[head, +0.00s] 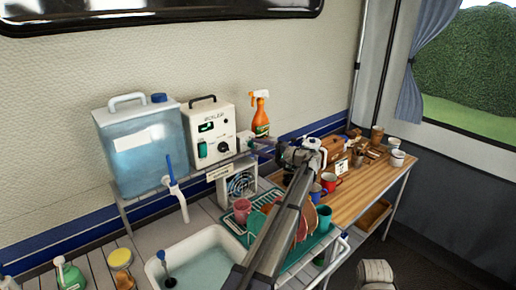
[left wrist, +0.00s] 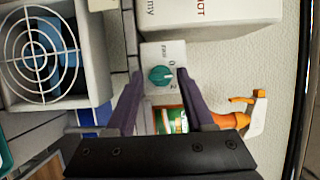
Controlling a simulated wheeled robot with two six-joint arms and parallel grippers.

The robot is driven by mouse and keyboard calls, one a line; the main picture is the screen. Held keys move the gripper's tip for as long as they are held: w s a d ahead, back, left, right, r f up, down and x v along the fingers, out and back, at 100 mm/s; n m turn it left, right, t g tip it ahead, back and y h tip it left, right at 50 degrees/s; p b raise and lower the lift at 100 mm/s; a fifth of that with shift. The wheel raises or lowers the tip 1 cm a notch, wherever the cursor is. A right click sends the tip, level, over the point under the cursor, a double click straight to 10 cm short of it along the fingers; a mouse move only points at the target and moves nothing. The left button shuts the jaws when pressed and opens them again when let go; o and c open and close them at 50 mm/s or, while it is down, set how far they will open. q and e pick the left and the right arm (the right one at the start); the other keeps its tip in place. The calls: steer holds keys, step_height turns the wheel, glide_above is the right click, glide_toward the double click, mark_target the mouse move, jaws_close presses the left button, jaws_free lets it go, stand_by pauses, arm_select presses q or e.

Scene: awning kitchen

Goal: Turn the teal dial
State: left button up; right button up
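The teal dial (left wrist: 160,76) is a small round knob on a white plate (left wrist: 163,52) marked FAN, 0 and 2 in the left wrist view. Its pointer direction is too small to read surely. My left gripper (left wrist: 160,80) is open, and its two purple fingers show on either side of the dial with nothing held. Whether the fingers touch the dial cannot be told. In the head view my left gripper (head: 264,142) reaches toward a small white box (head: 244,139) beside the boiler; the dial itself is not clear there. My right gripper is not in view.
The boiler (head: 208,130) and a blue water tank (head: 140,150) stand left on the shelf. An orange spray bottle (head: 261,115) stands close behind my gripper. A fan (head: 241,184) sits below. Dishes in a teal rack (head: 234,222) lie under my arm.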

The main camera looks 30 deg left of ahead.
arm_select(q)
steer(key=shift+o, duration=1)
steer(key=d, duration=0.7)
steer(key=shift+d, duration=0.4)
